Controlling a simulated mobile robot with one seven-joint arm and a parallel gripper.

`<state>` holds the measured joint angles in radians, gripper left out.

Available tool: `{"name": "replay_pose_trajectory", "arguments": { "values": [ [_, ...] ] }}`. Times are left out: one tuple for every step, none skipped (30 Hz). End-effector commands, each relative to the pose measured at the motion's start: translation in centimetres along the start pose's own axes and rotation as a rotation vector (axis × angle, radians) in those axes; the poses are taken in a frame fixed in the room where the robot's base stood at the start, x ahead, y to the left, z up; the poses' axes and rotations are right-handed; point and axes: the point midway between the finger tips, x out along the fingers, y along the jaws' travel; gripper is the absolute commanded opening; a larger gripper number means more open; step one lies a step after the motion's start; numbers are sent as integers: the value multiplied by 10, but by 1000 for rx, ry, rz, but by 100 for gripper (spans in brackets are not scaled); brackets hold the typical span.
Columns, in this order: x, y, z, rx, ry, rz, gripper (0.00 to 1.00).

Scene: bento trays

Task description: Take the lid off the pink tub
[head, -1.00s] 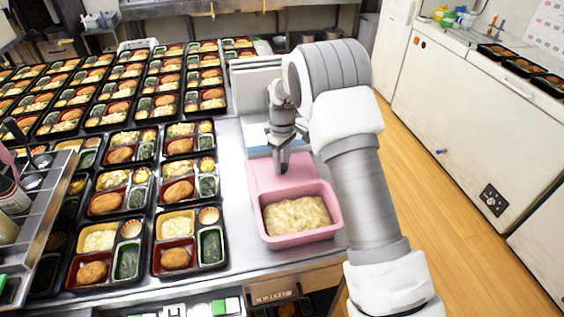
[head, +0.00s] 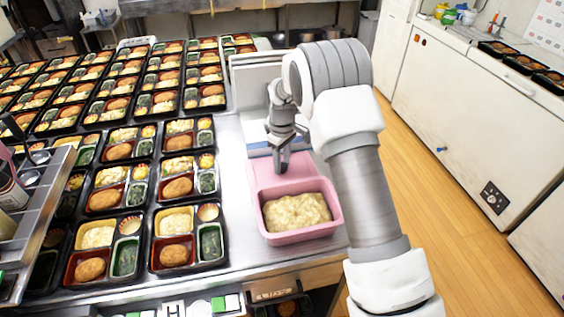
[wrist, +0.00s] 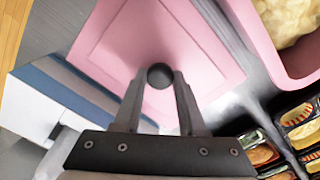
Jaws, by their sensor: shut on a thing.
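The pink tub (head: 306,236) stands uncovered near the front right of the steel table, with pale, lumpy food in it. Its rim also shows in the wrist view (wrist: 268,48). The flat pink lid (head: 272,174) is off the tub, just behind it; the wrist view shows it beside the tub (wrist: 120,38). My gripper (wrist: 160,80) is shut on the lid's dark round knob (wrist: 160,75). In the head view my gripper (head: 282,168) is over the lid. I cannot tell whether the lid touches the table.
Several rows of filled bento trays (head: 152,272) cover the table to the left. A white and blue box-like thing (head: 256,146) stands behind the lid. A metal rack (head: 52,205) is at the left front. Bare steel table (head: 232,190) shows left of the tub.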

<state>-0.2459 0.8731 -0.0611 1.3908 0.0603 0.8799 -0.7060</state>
Motion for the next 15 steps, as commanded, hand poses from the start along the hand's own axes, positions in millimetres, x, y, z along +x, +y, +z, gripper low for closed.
{"name": "replay_pose_trajectory", "arguments": {
  "values": [
    [2,0,0,0,0,0,0],
    [3,0,0,0,0,0,0],
    [3,0,0,0,0,0,0],
    [3,0,0,0,0,0,0],
    [3,0,0,0,0,0,0],
    [3,0,0,0,0,0,0],
    [3,0,0,0,0,0,0],
    [3,0,0,0,0,0,0],
    [3,0,0,0,0,0,0],
    [3,0,0,0,0,0,44],
    [3,0,0,0,0,0,49],
    [3,0,0,0,0,0,56],
    [3,0,0,0,0,0,62],
    [3,0,0,0,0,0,67],
    [2,0,0,0,0,0,74]
  ]
}}
